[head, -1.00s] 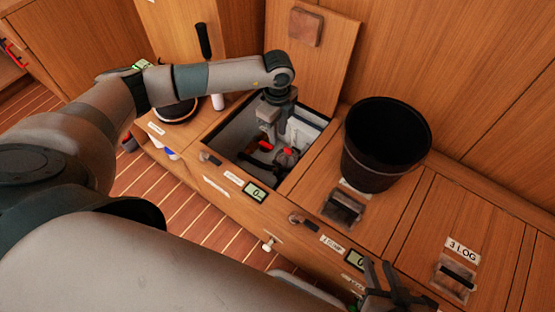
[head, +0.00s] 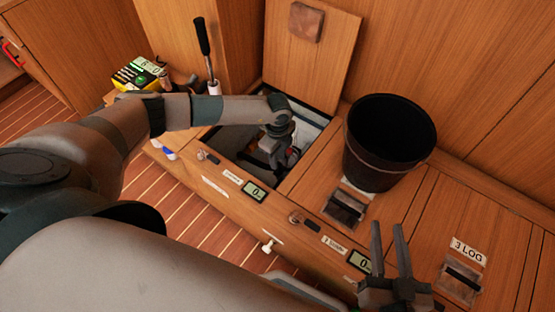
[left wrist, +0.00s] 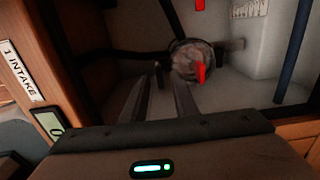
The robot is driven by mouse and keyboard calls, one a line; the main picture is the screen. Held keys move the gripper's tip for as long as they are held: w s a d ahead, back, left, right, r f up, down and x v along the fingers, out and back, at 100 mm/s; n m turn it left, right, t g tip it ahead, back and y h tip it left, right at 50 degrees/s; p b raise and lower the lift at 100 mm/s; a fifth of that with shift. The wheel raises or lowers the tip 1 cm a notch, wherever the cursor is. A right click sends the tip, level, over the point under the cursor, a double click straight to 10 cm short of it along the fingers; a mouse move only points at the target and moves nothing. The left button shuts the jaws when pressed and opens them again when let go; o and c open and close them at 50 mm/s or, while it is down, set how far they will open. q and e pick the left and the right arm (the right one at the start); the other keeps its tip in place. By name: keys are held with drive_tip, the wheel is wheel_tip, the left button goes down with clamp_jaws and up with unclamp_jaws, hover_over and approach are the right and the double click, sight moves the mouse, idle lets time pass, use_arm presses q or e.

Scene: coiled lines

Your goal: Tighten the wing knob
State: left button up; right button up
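Inside the open locker bay (head: 312,128) is a round grey metal fitting (left wrist: 186,60) with a red lever-like piece (left wrist: 200,75). In the head view its red part (head: 296,152) shows just right of my left gripper. I cannot clearly tell which part is the wing knob. My left gripper (head: 270,160) reaches down into the bay; in the left wrist view its two fingers (left wrist: 161,78) are apart, with nothing seen held, below and left of the fitting. My right gripper (head: 388,225) is open and empty over the bench front.
A black bucket (head: 390,142) stands on the closed lids to the right of the bay. The raised hatch lid (head: 312,50) leans behind. A yellow-black box (head: 137,76) and a black-handled tool (head: 203,42) stand at left. A pale knob (head: 268,246) sits on the bench front.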

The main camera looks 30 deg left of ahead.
use_arm(q)
drive_tip(key=shift+f, duration=0.35)
use_arm(e)
drive_tip(key=shift+r, duration=0.3)
use_arm(q)
clamp_jaws()
use_arm(e)
drive_tip(key=shift+a, duration=0.1)
